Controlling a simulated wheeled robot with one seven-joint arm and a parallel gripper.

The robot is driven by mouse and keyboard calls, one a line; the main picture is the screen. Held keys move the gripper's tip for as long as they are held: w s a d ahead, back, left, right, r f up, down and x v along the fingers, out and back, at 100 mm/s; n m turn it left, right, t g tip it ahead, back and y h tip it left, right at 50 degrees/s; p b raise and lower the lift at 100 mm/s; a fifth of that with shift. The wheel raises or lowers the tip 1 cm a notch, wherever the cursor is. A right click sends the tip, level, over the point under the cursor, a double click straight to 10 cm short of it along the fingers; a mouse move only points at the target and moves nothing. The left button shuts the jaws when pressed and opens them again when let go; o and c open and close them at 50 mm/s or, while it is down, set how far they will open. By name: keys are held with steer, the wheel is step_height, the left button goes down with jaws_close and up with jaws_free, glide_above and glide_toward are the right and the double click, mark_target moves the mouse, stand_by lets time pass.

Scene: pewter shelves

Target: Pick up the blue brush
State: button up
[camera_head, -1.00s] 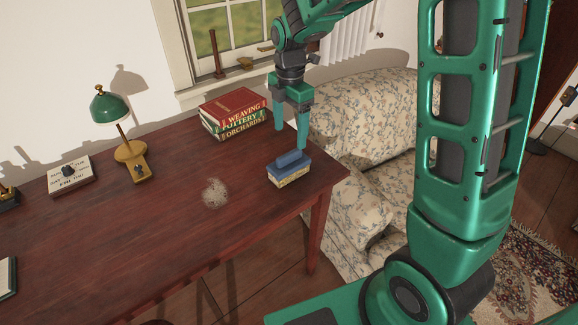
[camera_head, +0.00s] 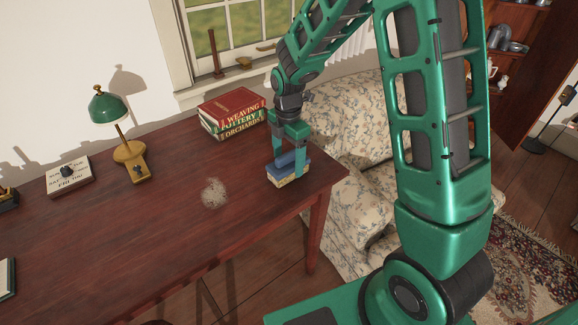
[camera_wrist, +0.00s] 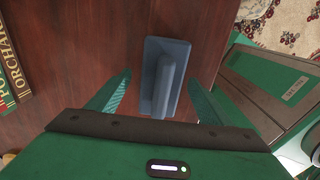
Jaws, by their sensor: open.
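The blue brush (camera_head: 288,168) sits near the right end of the dark red wooden table (camera_head: 150,235), its blue top up and pale bristles below. In the wrist view the brush (camera_wrist: 164,75) shows from above, with a raised handle ridge along its length. My gripper (camera_head: 291,164) is right at the brush from above, pointing down. In the wrist view my gripper (camera_wrist: 158,95) is open, one finger on each side of the ridge, with gaps visible on both sides. The head view does not show contact clearly.
A stack of books (camera_head: 232,114) stands behind and left of the brush. A pale dusty patch (camera_head: 214,193) lies to its left. A green lamp (camera_head: 118,122) and a calendar block (camera_head: 70,177) are farther left. A floral sofa (camera_head: 350,200) stands beyond the table's right edge.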

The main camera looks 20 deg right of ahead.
steer(key=shift+f, duration=0.1)
steer(key=c, duration=1.2)
steer(key=shift+o, duration=0.2)
steer(key=shift+r, duration=0.45)
steer(key=r, duration=0.3)
steer(key=shift+s+a+r, duration=0.1)
steer(key=shift+a+r, duration=0.2)
steer(key=shift+r, duration=0.1)
steer(key=s+a+r, duration=0.6)
steer(key=a, duration=0.3)
steer(key=shift+a+r, duration=0.2)
